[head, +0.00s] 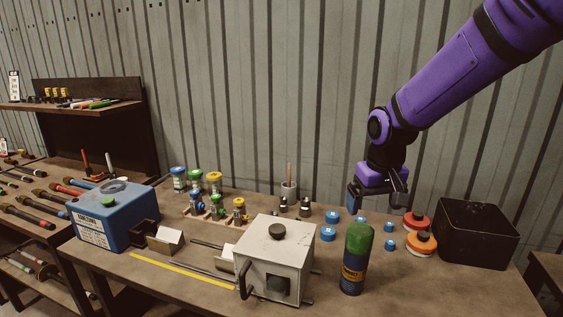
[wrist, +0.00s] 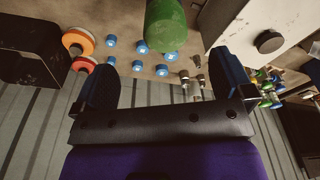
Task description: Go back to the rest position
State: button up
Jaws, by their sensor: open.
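My gripper (head: 376,205) is at the end of my purple arm, above the back right part of the workbench (head: 190,285). Its two dark fingers are spread apart with nothing between them. In the wrist view my gripper (wrist: 165,85) also shows open and empty, with the bench top beyond it. Several small blue caps (head: 328,233) lie on the bench below and around it. A green-topped dark bottle (head: 352,275) stands upright in front of it, apart from the fingers.
A black bin (head: 478,262) and orange-and-white discs (head: 421,244) sit to the right. A grey box machine (head: 274,260) stands front centre, a blue machine (head: 112,215) at left. Small colour-capped jars (head: 214,181) and a cup (head: 289,190) stand behind. A corrugated wall (head: 250,90) closes the back.

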jog(key=s+d+r+t, duration=0.1)
jog(key=s+d+r, duration=0.1)
jog(key=s+r, duration=0.2)
jog(key=s+d+r+t, duration=0.1)
jog(key=s+r, duration=0.3)
jog(key=s, duration=0.7)
jog(key=s+d+r+m+t, duration=0.1)
jog(key=s+d+r, duration=0.2)
jog(key=s, duration=0.5)
jog(key=shift+r+t, duration=0.4)
jog(key=shift+r, duration=0.05)
